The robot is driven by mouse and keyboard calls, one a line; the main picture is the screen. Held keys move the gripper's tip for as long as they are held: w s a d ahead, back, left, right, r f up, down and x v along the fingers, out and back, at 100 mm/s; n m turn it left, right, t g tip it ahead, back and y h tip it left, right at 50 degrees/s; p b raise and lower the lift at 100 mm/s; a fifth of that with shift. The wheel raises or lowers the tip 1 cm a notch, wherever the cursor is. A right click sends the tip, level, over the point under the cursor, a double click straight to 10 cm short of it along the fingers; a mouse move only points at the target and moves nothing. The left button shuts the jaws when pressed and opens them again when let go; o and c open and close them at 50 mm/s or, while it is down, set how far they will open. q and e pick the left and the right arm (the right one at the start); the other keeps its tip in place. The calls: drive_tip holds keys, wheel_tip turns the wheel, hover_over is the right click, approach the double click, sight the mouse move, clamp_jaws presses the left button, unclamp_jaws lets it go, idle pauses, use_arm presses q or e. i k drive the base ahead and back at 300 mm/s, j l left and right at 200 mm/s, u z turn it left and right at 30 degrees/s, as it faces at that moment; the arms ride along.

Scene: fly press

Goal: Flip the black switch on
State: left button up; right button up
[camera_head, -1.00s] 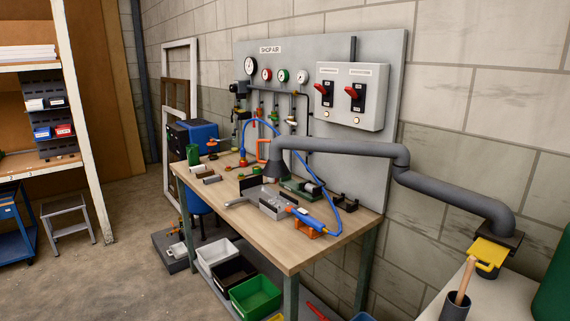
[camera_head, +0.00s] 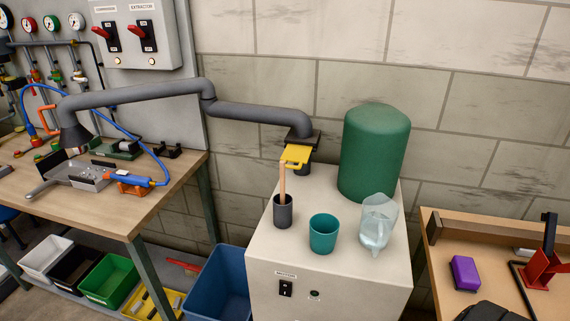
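A small black switch (camera_head: 286,288) sits on the front face of the pale cabinet (camera_head: 335,285), under a small label. A round button or lamp (camera_head: 314,295) is just right of it. Two black switches with red levers, one labelled compressor (camera_head: 106,35) and one labelled extractor (camera_head: 141,32), are on the grey wall box at the upper left. The small label on the cabinet is too small to read. Neither of my grippers shows in the view.
On the cabinet top stand a dark pot with a wooden handle (camera_head: 283,211), a teal cup (camera_head: 323,234), a clear jug (camera_head: 376,226) and a green tank (camera_head: 374,152). A grey duct ends at a yellow gate (camera_head: 296,156). A blue bin (camera_head: 221,285) stands left of the cabinet. Workbenches flank it.

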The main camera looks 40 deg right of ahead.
sight(286, 287)
drive_tip(key=z, duration=1.55)
